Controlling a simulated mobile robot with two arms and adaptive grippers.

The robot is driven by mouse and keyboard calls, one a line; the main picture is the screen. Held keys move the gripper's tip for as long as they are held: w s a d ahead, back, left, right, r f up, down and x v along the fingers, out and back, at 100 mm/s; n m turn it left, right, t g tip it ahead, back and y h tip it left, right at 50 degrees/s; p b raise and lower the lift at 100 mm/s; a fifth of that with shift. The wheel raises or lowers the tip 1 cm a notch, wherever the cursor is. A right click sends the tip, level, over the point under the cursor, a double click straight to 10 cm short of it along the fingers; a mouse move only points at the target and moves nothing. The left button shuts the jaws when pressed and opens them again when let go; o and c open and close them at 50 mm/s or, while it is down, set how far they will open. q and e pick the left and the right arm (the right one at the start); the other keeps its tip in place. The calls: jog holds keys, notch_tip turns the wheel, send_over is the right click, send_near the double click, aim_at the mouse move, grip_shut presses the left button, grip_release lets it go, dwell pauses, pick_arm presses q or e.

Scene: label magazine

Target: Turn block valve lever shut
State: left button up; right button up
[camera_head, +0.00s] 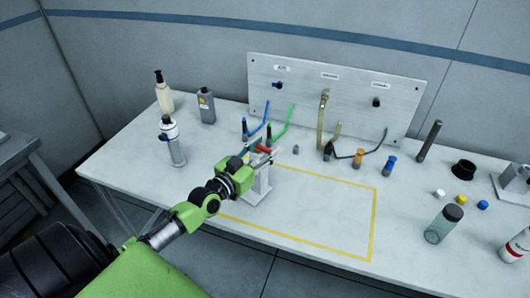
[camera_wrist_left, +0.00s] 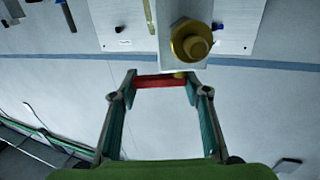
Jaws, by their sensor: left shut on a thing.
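The block valve lever (camera_head: 264,149) is a short red bar at the top of a pale grey valve stand (camera_head: 263,183) on the table. In the left wrist view the red lever (camera_wrist_left: 161,82) lies crosswise between my fingertips, beside a brass valve fitting (camera_wrist_left: 191,42) on the pale stand. My left gripper (camera_head: 257,152) reaches the lever from the left. It also shows in the left wrist view (camera_wrist_left: 161,88), shut on the lever with a finger at each end. The gripper partly hides the valve in the head view. My right gripper is not in view.
A pale panel (camera_head: 350,75) with hoses and fittings stands behind the valve. Bottles, including a white-and-grey one (camera_head: 173,142), stand at left. A clear jar (camera_head: 443,225) and small caps are at right. The yellow-outlined area (camera_head: 320,215) is mostly clear.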

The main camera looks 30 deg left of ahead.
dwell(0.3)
pick_arm(q)
jog(key=o, duration=1.1)
jog(key=shift+s+f, duration=0.1)
jog(key=shift+s, duration=0.45)
jog(key=s, duration=1.1)
jog(key=shift+a, duration=0.35)
